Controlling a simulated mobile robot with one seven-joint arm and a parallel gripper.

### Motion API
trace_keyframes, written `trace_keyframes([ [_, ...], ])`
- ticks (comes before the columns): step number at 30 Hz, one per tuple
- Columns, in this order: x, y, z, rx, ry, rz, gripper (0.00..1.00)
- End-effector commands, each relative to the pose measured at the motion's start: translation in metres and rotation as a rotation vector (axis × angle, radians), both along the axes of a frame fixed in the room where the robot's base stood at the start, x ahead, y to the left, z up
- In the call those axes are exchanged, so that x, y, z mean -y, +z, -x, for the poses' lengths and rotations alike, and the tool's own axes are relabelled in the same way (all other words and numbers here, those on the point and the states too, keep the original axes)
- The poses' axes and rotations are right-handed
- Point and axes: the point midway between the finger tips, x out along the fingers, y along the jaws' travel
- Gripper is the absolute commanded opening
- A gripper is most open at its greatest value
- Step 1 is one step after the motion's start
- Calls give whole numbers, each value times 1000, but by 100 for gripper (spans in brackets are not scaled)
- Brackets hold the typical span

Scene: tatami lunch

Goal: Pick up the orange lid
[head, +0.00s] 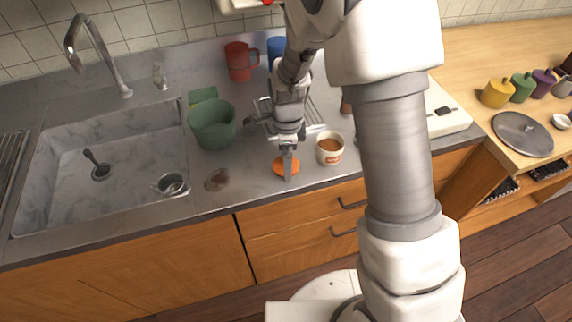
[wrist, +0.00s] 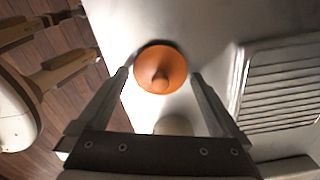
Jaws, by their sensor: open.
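The orange lid (head: 281,168) lies on the grey countertop near its front edge, partly hidden by my gripper in the head view. In the wrist view the round orange lid (wrist: 161,68) shows its central knob, between and just beyond my fingertips. My gripper (head: 288,172) points down over the lid. In the wrist view my gripper (wrist: 160,75) is open, one finger on each side, with nothing held. I cannot tell how high the fingertips are above the counter.
A white cup with brown contents (head: 329,149) stands close right of the lid. A green pot (head: 212,125) stands to the left, beside the sink (head: 110,170). A wire rack (wrist: 285,85) lies behind. A red mug (head: 239,62) stands at the back.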

Motion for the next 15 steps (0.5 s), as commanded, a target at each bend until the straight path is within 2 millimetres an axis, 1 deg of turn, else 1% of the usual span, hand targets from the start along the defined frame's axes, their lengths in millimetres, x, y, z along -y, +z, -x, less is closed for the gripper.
trace_keyframes([
  [6,0,-1,0,0,0,0,100],
  [8,0,-1,0,0,0,0,89],
  [9,0,-1,0,0,0,0,82],
  [14,0,0,0,0,0,0,53],
  [15,0,0,0,0,0,0,46],
])
